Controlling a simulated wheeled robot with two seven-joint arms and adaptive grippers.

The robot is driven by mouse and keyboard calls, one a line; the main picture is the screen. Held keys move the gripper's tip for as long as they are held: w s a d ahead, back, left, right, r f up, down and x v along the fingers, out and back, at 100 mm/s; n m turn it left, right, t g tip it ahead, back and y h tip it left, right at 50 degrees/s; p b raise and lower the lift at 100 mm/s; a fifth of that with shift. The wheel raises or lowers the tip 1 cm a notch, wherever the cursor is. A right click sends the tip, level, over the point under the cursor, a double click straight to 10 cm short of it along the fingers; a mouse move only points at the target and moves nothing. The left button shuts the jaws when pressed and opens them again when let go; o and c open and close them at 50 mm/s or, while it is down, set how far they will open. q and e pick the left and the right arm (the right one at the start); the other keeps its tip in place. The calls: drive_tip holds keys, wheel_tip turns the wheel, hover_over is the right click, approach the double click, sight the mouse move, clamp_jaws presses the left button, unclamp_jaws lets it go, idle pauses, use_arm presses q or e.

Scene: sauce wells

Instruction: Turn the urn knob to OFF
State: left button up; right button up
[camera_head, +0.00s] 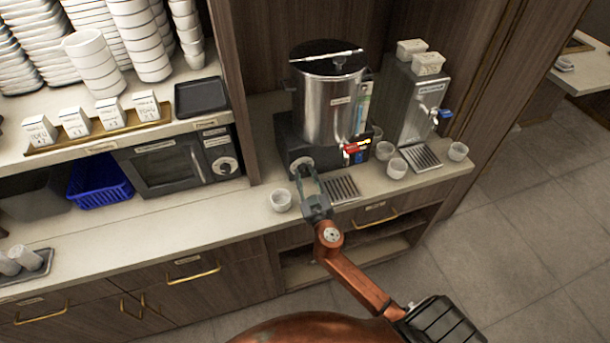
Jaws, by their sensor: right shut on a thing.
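The steel urn (328,108) stands on a dark base (283,135) on the counter, with a black lid on top and a red-handled tap at its lower right. The urn knob (301,164) is on the front of the base, at its left part. My right gripper (305,172) reaches up from the front and is shut on the knob. The fingers cover part of the knob, and its pointer and markings are too small to read. My left gripper is not in view.
White cups (397,167) stand right of the urn, and one cup (281,200) stands just left of my gripper. A drip grille (342,189) lies right of it. A steel dispenser (412,105) stands further right. A microwave (168,163) is at left.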

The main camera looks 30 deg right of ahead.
drive_tip(key=n+b, duration=0.1)
drive_tip(key=n, duration=0.9)
drive_tip(key=shift+n+t, duration=0.4)
idle(0.4)
drive_tip(key=o, duration=1.2)
drive_tip(key=shift+c, duration=0.2)
drive_tip(key=shift+s+f, duration=0.1)
drive_tip(key=shift+s, duration=0.05)
drive_tip(key=v, duration=1.1)
drive_tip(key=shift+s, duration=0.45)
drive_tip(key=shift+a, duration=0.1)
